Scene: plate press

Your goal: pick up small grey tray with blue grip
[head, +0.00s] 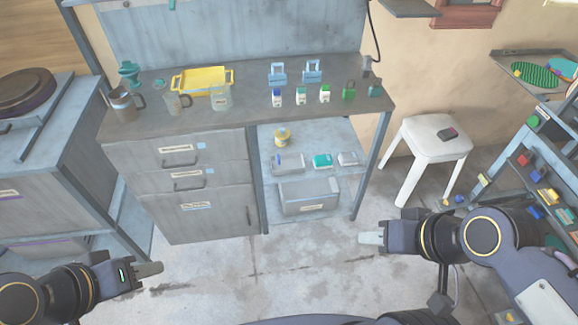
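A small grey tray (290,165) with a blue part at its left end sits on the upper shelf under the workbench. It looks like the tray with the blue grip, but it is too small to see in detail. My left gripper (152,269) is at the lower left, over the floor in front of the drawers and well apart from the tray. My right gripper (370,238) is over the floor at the lower right, pointing left, nearer the shelf but apart from it.
Beside the tray are a teal item (322,161), another grey item (348,158) and a yellow item (282,136). A grey bin (310,198) stands below. The workbench (140,140) holds a yellow tray (203,80), jugs and bottles. A white stool (428,145) stands right. The middle floor is clear.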

